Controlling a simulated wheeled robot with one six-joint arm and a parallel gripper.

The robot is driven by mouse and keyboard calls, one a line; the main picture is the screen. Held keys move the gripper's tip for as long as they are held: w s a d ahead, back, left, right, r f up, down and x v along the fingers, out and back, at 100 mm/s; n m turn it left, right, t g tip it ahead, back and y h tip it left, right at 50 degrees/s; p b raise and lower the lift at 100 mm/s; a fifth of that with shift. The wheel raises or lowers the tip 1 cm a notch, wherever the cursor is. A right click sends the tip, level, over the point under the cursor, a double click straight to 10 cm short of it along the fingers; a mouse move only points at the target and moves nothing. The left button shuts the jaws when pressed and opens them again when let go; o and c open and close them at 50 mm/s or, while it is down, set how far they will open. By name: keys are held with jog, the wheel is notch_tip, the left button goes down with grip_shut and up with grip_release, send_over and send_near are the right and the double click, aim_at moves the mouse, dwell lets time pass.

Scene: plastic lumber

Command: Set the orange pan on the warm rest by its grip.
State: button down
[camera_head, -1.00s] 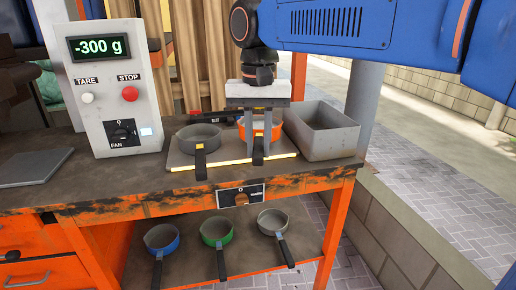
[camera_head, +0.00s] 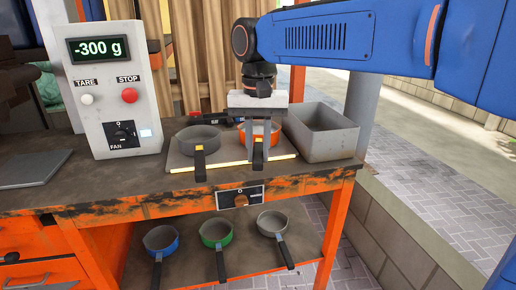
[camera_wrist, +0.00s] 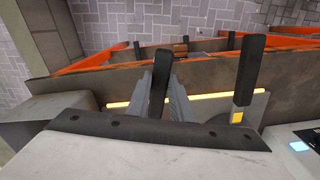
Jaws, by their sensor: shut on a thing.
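The orange pan (camera_head: 274,128) is over the right half of a flat grey plate (camera_head: 228,165) with a glowing yellow front edge, which looks like the warm rest. Its black grip (camera_head: 258,158) points toward the front and crosses that edge. My gripper (camera_head: 263,144) reaches down from above and is shut on this grip. In the wrist view the grip (camera_wrist: 159,78) stands between the two grey fingers (camera_wrist: 165,95). I cannot tell whether the pan's base touches the plate. The gripper hides part of the pan.
A grey pan (camera_head: 198,139) sits on the plate's left half, its grip forward. A grey bin (camera_head: 322,140) stands close on the right. A control box (camera_head: 112,85) reading -300 g stands left. Blue (camera_head: 161,240), green (camera_head: 216,233) and grey (camera_head: 271,222) pans lie on the lower shelf.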

jog(key=c, duration=1.5)
grip_release()
notch_tip(320, 180, up, 17)
jog(key=s+d+f+t, duration=0.1)
jog(key=s+d+f, duration=0.2)
jog(key=d+f, duration=0.45)
jog(key=s+d+f+t, duration=0.15)
jog(key=d+f, duration=0.25)
jog(key=d, duration=0.7)
jog(key=s+d+f, duration=0.4)
jog(key=f, duration=0.3)
jog(key=s+d+f+t, duration=0.1)
jog(key=s+d+f, duration=0.3)
jog(key=f, duration=0.4)
jog(key=s+d+f+t, duration=0.1)
jog(key=s+d+f, duration=0.4)
jog(key=s+f, duration=0.1)
jog(key=shift+s+f, duration=0.15)
jog(key=shift+f, duration=0.5)
